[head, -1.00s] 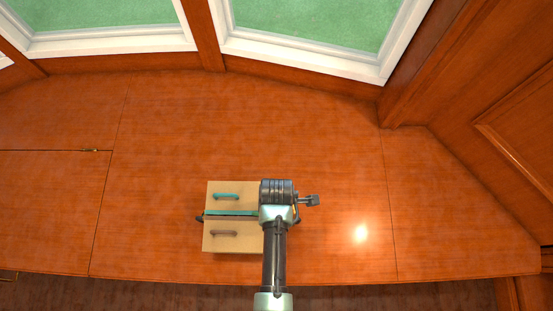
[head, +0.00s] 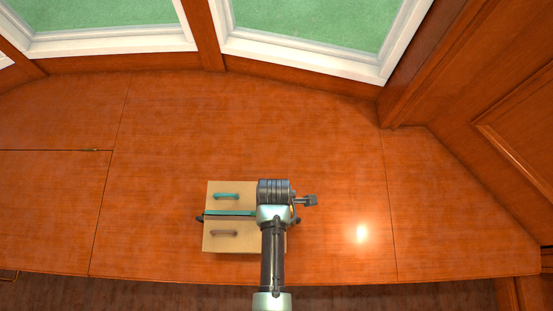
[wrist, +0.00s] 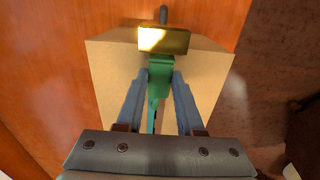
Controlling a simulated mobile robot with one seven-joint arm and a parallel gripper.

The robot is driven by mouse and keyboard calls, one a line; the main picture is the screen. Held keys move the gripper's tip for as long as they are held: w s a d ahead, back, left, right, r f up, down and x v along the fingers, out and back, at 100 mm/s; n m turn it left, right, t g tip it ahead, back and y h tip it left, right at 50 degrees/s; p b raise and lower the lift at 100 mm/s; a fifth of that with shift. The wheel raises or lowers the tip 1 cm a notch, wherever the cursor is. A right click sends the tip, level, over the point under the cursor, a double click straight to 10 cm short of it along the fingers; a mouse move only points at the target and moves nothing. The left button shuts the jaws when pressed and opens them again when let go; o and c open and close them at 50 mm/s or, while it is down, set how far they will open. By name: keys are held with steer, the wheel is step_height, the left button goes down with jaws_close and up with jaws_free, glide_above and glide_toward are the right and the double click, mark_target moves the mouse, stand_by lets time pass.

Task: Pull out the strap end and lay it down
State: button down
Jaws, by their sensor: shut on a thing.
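A tan box (head: 250,246) stands on the wooden surface, with a teal strap (head: 228,213) across its middle. In the wrist view the strap end (wrist: 160,78) runs from a gold buckle (wrist: 164,40) down between the two blue-grey fingers. My gripper (wrist: 161,84) is shut on the strap end, just short of the buckle. The strap still meets the buckle there; whether it passes inside is hidden. In the head view my arm covers the box's right part, the buckle and the fingers.
Windows and panelled walls stand behind.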

steer(key=shift+a+f, duration=0.15)
steer(key=shift+a, duration=1.85)
steer(key=shift+a+r+p, duration=0.6)
steer(key=shift+r+p, duration=0.15)
steer(key=shift+p, duration=0.15)
steer(key=shift+a+r+p, duration=0.65)
steer(key=shift+a+p, duration=0.05)
steer(key=shift+a, duration=0.2)
